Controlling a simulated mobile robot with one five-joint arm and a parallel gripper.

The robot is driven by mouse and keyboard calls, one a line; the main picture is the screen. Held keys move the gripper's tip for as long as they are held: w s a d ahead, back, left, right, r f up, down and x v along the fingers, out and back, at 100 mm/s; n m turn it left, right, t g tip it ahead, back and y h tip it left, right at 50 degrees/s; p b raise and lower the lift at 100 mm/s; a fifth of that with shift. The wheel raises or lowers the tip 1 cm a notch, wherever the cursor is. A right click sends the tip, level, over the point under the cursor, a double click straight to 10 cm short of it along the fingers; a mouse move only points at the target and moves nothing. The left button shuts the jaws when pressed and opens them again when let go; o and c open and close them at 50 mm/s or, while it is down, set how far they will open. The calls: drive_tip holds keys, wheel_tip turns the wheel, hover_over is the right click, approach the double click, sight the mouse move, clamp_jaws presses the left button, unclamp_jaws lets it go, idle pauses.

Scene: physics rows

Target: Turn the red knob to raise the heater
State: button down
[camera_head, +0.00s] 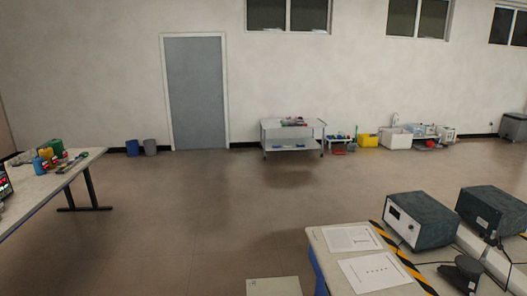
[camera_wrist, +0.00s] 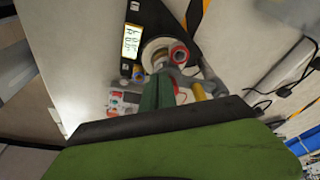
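In the wrist view a red ring-shaped part (camera_wrist: 180,54), perhaps the red knob, sits at the upper middle beside a pale round part (camera_wrist: 155,52). A black device with a lit yellowish display (camera_wrist: 131,41) is just left of them. My gripper (camera_wrist: 160,90) seems to be the narrow green parts reaching up from the dark bar and green body in the foreground. The red part is a little beyond its tips, and I see no clear contact. The finger gap is unclear. The heater cannot be made out for certain. The head view shows neither my gripper nor a red knob.
In the head view a bench (camera_head: 318,240) at the lower right holds papers and two dark boxy instruments (camera_head: 424,220). A table (camera_head: 45,190) with coloured items stands at the left. A cart (camera_head: 292,134) is by the far wall. The middle floor is clear. Black cables (camera_wrist: 285,90) lie right in the wrist view.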

drive_tip(key=shift+s+a, duration=0.1)
idle(0.4)
drive_tip(key=shift+w+a, duration=0.2)
drive_tip(key=shift+a, duration=0.05)
drive_tip(key=p+v, duration=0.3)
drive_tip(key=p, duration=0.1)
drive_tip(key=s+p+v, duration=0.1)
drive_tip(key=p+v, duration=0.1)
drive_tip(key=shift+w+d+r, duration=0.1)
drive_tip(key=shift+d+r, duration=0.25)
drive_tip(key=shift+r, duration=0.15)
